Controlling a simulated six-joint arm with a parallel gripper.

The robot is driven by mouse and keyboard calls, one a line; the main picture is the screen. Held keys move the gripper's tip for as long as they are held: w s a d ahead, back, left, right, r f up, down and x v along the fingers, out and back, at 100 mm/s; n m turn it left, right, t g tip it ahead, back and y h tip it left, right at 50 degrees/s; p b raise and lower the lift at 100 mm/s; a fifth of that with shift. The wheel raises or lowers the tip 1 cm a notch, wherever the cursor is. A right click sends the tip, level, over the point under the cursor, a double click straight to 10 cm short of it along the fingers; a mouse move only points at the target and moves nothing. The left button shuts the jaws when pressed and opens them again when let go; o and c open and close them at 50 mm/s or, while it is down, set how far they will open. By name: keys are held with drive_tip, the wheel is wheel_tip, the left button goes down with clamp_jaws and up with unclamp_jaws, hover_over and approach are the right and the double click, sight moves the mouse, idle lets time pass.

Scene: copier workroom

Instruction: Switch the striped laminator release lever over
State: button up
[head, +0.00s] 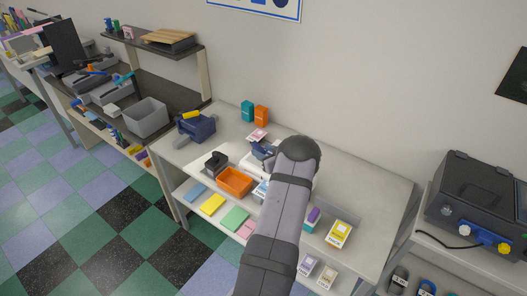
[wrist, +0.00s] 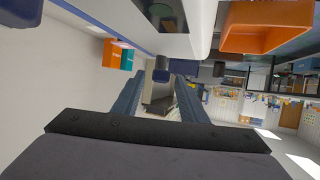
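A white machine (head: 249,161) stands on the middle table, mostly hidden behind my arm; I take it for the laminator. No stripes on a lever can be made out.
An orange tray (head: 235,182) and a black device (head: 215,162) stand left of my arm. Teal and orange boxes (head: 261,115) stand at the wall. A blue machine (head: 196,127) is at the table's left end. A black machine (head: 483,205) with knobs stands far right.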

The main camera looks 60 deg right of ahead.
drive_tip(key=shift+c, duration=0.3)
clamp_jaws()
drive_tip(key=shift+a, duration=0.15)
drive_tip(key=shift+w+a+f+m+g+h+b, duration=0.15)
drive_tip(key=shift+w+a+m+g+h+b, duration=0.2)
drive_tip(key=shift+m+g+h+b, duration=0.35)
drive_tip(key=m+h+b, duration=0.1)
drive_tip(key=w+a+m+g+h+b, duration=0.1)
drive_tip(key=b, duration=0.1)
drive_tip(key=shift+a+f+m+g+h, duration=0.1)
drive_tip(key=shift+a+m+g+h, duration=0.05)
drive_tip(key=shift+m+g+h, duration=0.2)
drive_tip(key=shift+w+a+m+g+h+b, duration=0.25)
drive_tip(key=shift+m+g+h+b, duration=0.3)
drive_tip(key=shift+m+b, duration=0.2)
drive_tip(key=shift+w+a+m+g+h+b, duration=0.25)
drive_tip(key=shift+m+g+h+b, duration=0.15)
drive_tip(key=shift+m+g+b, duration=0.25)
drive_tip(key=shift+m, duration=0.25)
drive_tip(key=shift+r+g, duration=0.25)
drive_tip(key=shift+g, duration=0.1)
